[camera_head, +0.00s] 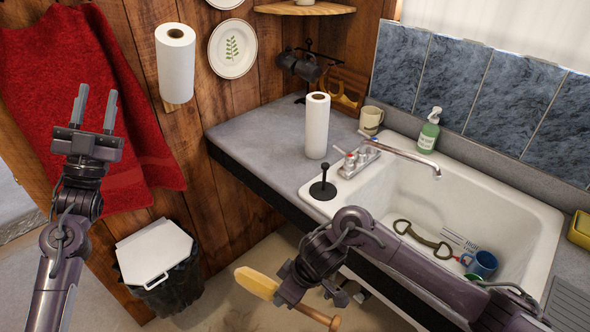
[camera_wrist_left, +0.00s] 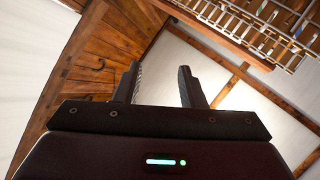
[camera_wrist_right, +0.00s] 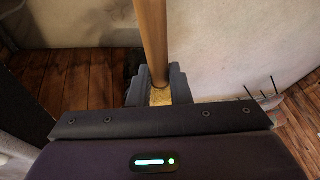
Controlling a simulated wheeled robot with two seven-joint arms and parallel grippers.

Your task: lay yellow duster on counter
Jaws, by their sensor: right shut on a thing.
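The yellow duster (camera_head: 257,282) has a yellow head and a wooden handle (camera_head: 322,318). My right gripper (camera_head: 290,285) is shut on it, below the counter's front edge and out over the floor. In the right wrist view, the wooden handle (camera_wrist_right: 152,45) rises from between the jaws, with a bit of yellow (camera_wrist_right: 160,97) at its base. The grey counter (camera_head: 250,133) runs along the wooden wall to the sink. My left gripper (camera_head: 96,105) is raised in front of the red cloth, open and empty; its parted fingers also show in the left wrist view (camera_wrist_left: 160,88).
A paper towel roll (camera_head: 316,127), a mug (camera_head: 371,120) and a soap bottle (camera_head: 429,132) stand on or by the counter. A black plunger-like stopper (camera_head: 322,187) stands at the corner of the white sink (camera_head: 400,205). A lidded bin (camera_head: 160,260) is on the floor. The counter's left part is clear.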

